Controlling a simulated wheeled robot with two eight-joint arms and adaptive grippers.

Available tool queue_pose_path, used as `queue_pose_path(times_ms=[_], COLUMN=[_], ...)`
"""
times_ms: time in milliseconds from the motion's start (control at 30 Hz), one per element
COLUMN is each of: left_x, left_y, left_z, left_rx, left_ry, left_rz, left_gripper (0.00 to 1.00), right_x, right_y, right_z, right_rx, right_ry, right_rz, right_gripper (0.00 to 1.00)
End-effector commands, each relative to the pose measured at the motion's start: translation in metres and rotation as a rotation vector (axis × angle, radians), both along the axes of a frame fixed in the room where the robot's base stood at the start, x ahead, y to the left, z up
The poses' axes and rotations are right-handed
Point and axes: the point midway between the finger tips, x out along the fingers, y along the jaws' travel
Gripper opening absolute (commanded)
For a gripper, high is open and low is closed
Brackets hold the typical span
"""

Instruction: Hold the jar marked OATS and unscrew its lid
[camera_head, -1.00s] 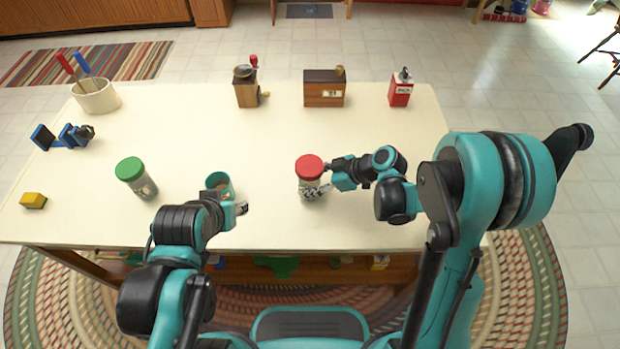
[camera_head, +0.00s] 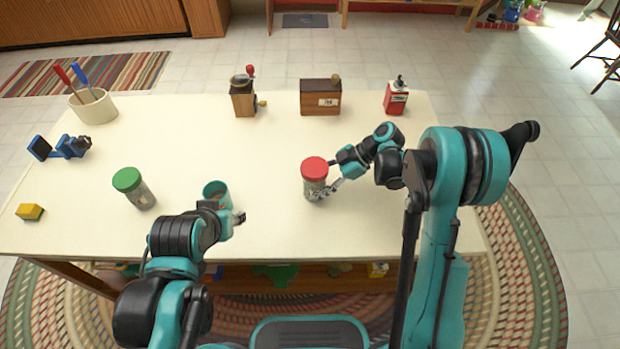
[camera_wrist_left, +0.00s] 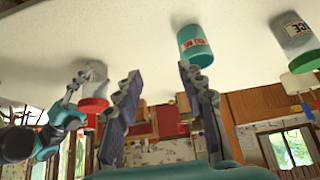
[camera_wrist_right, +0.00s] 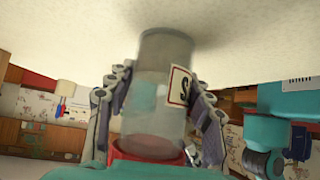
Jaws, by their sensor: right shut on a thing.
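A clear jar with a red lid (camera_head: 314,167) is upright at the table's middle right. In the right wrist view its label (camera_wrist_right: 180,86) shows only an S. My right gripper (camera_head: 326,187) is shut on the jar's glass body below the lid, with a finger on each side (camera_wrist_right: 152,100). I cannot tell whether the jar's base touches the table. My left gripper (camera_head: 238,218) is open and empty near a teal cup (camera_head: 217,192). In the left wrist view its fingers (camera_wrist_left: 160,90) are apart, and the red-lidded jar (camera_wrist_left: 95,88) is at the left.
A green-lidded jar (camera_head: 134,188) stands left of the cup; its label (camera_wrist_left: 296,28) ends in CE. A utensil crock (camera_head: 93,105), grinder (camera_head: 243,98), wooden box (camera_head: 320,97) and red tin (camera_head: 396,98) line the back. The table (camera_head: 270,145) is clear in the middle.

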Motion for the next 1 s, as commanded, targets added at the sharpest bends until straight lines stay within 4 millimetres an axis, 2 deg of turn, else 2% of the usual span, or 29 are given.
queue_pose_path(times_ms=[33, 167, 300, 467, 733, 1000], left_x=[0.000, 0.000, 0.002, 0.017, 0.072, 0.128], left_y=[0.000, 0.000, -0.001, -0.013, -0.059, -0.120], left_z=[-0.001, -0.001, 0.001, 0.015, 0.049, 0.059], left_rx=[0.000, 0.000, 0.011, 0.096, 0.363, 0.580], left_ry=[0.000, 0.000, 0.007, 0.052, 0.191, 0.287], left_rz=[0.000, 0.000, -0.020, -0.177, -0.760, -1.419], left_gripper=[0.40, 0.40, 0.72, 0.72, 0.72, 0.72], right_x=[0.006, 0.012, 0.014, 0.014, 0.015, 0.015], right_y=[-0.005, -0.011, -0.014, -0.014, -0.015, -0.015], right_z=[-0.007, -0.010, -0.012, -0.012, -0.012, -0.013], right_rx=[-0.012, -0.012, -0.012, -0.012, -0.013, -0.014], right_ry=[-0.002, -0.003, -0.004, -0.004, -0.004, -0.006], right_rz=[0.048, 0.160, 0.214, 0.221, 0.218, 0.216], right_gripper=[0.02, 0.02, 0.00, 0.00, 0.00, 0.00])
